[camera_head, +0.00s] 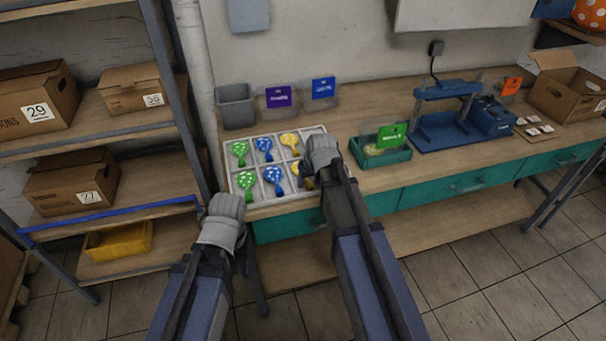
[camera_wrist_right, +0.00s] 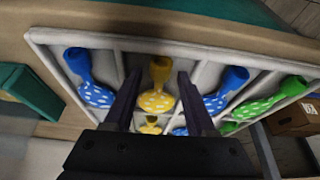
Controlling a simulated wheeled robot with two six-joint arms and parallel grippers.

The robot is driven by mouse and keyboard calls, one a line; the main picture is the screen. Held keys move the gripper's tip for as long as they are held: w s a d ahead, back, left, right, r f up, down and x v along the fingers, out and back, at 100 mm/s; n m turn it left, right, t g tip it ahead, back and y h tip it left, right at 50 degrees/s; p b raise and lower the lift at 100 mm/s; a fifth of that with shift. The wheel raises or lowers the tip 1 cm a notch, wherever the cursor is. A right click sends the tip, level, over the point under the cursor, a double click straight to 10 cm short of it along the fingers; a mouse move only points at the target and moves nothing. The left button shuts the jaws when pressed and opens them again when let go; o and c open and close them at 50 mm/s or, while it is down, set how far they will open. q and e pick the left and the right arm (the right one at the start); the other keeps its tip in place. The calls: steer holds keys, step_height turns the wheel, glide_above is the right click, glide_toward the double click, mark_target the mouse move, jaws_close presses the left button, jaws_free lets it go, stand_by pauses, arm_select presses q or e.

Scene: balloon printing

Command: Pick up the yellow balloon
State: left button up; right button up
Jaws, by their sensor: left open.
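A yellow spotted balloon (camera_wrist_right: 157,99) lies in a compartment of the white divided tray (camera_wrist_right: 60,37). In the head view it is mostly hidden by my right gripper (camera_head: 320,160), which is over the tray's right side. In the right wrist view my right gripper (camera_wrist_right: 159,76) is open, with one finger on each side of this balloon; contact cannot be told. A second yellow balloon (camera_head: 290,140) lies in the back row. My left gripper (camera_head: 226,206) is open and empty, in front of the tray's left corner.
Green balloons (camera_head: 239,149) and blue balloons (camera_head: 264,146) fill neighbouring compartments. A grey bin (camera_head: 235,106) stands behind the tray, a green box (camera_head: 380,155) right of it, and a blue press (camera_head: 445,130) further right. A shelf with cardboard boxes (camera_head: 75,188) is at left.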

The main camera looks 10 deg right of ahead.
jaws_close()
stand_by(0.3)
step_height(320, 180, up, 10)
steer(key=p, duration=1)
